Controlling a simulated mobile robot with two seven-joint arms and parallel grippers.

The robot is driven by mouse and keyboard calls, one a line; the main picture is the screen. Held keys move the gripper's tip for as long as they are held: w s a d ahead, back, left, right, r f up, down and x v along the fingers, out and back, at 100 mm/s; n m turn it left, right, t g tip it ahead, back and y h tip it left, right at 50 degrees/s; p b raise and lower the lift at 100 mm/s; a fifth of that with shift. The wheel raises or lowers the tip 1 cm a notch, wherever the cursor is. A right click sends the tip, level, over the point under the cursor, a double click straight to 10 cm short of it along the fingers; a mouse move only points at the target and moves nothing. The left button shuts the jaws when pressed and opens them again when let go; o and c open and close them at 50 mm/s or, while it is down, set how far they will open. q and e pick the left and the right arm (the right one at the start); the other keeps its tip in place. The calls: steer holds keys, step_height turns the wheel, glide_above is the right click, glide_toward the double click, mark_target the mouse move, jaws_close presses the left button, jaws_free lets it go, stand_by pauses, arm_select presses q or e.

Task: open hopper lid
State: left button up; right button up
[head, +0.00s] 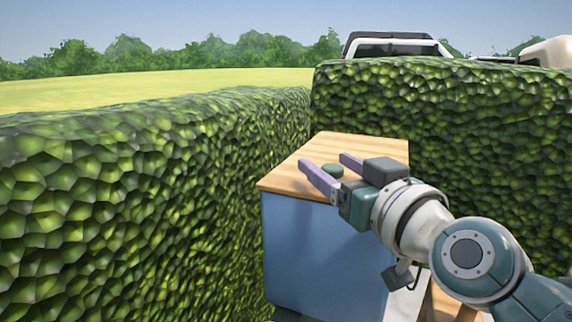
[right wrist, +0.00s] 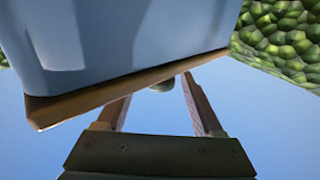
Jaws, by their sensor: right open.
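The hopper is a blue box (head: 320,245) with a flat light-wood lid (head: 345,147) lying shut on top. My left gripper is out of view.
A tall green hedge (head: 150,190) runs along the left of the hopper, and another hedge (head: 460,130) stands behind and to the right. A white vehicle (head: 395,47) shows beyond the back hedge.

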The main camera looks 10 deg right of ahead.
jaws_close()
stand_by(0.5)
stand_by(0.9)
